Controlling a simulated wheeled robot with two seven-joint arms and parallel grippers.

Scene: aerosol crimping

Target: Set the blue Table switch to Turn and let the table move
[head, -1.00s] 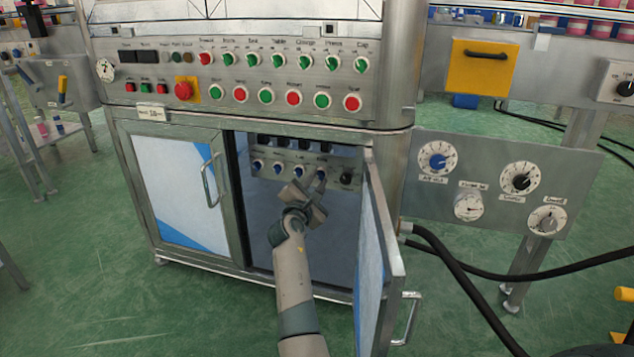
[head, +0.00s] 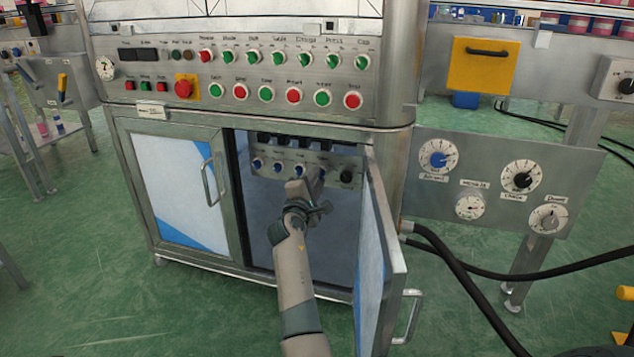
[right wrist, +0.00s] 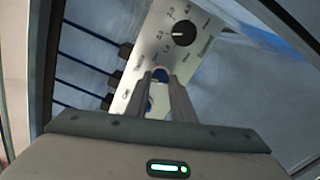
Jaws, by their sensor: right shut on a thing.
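My right gripper (head: 319,176) reaches into the open cabinet and is shut on the rightmost blue knob of the small inner panel (head: 268,172). In the right wrist view the fingers (right wrist: 166,88) close around this blue knob (right wrist: 160,75), which is mostly hidden between them. Its label and pointing direction cannot be read. More blue knobs (head: 278,167) sit in a row to its left, and a black knob (head: 347,177) sits to its right. The black knob also shows in the right wrist view (right wrist: 184,33). My left gripper is not in view.
The right cabinet door (head: 371,260) stands open, close beside my right arm. The left door (head: 178,190) is shut. Above is a panel of green and red switches and buttons (head: 265,92). A side panel with dials (head: 492,190) is at the right. Black hoses (head: 450,265) run there.

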